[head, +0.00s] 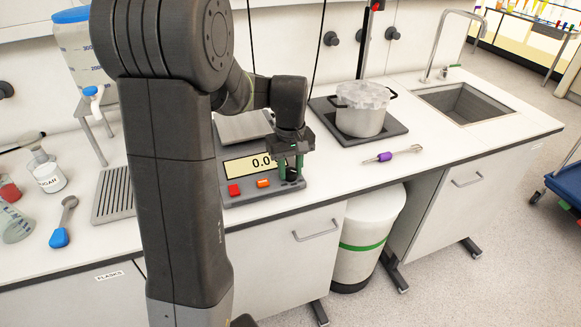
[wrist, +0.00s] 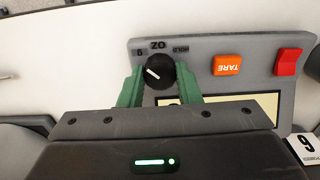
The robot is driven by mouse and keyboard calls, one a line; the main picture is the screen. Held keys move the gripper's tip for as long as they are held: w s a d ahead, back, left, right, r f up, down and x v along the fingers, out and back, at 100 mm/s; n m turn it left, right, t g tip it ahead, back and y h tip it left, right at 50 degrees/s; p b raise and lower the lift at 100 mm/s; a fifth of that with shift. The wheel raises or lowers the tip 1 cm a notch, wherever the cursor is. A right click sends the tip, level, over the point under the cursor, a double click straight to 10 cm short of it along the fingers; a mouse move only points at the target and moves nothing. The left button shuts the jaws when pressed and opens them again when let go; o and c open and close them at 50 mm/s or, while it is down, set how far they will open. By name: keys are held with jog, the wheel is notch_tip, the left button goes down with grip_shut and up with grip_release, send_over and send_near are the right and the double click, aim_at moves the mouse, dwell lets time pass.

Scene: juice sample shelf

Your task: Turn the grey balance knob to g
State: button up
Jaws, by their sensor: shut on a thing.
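The grey balance (head: 240,192) stands on the worktop with a lit display reading 0.0, partly hidden by my arm. Its dark round knob (wrist: 159,72) sits at a front corner of the panel. My gripper (head: 291,169) points down at it; its green fingers are shut on the knob's two sides. In the wrist view the labels are upside down: "oz" (wrist: 158,45) is at the knob's top, a small mark like "g" (wrist: 139,52) at upper left, and a blurred one at upper right. The knob's white pointer line points to the upper left, toward the left mark.
An orange TARE button (wrist: 227,65) and a red switch (wrist: 288,62) are on the same panel. A pot (head: 360,115) on a dark plate and a purple-handled tool (head: 390,155) are to the right. A blue scoop (head: 62,230) lies at left.

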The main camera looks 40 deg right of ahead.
aim_at(291, 170)
jog(key=o, duration=0.7)
notch_tip(291, 170, up, 14)
jog(key=shift+f, duration=0.1)
dwell(0.6)
notch_tip(291, 170, down, 14)
jog(key=shift+r, duration=0.1)
dwell(0.4)
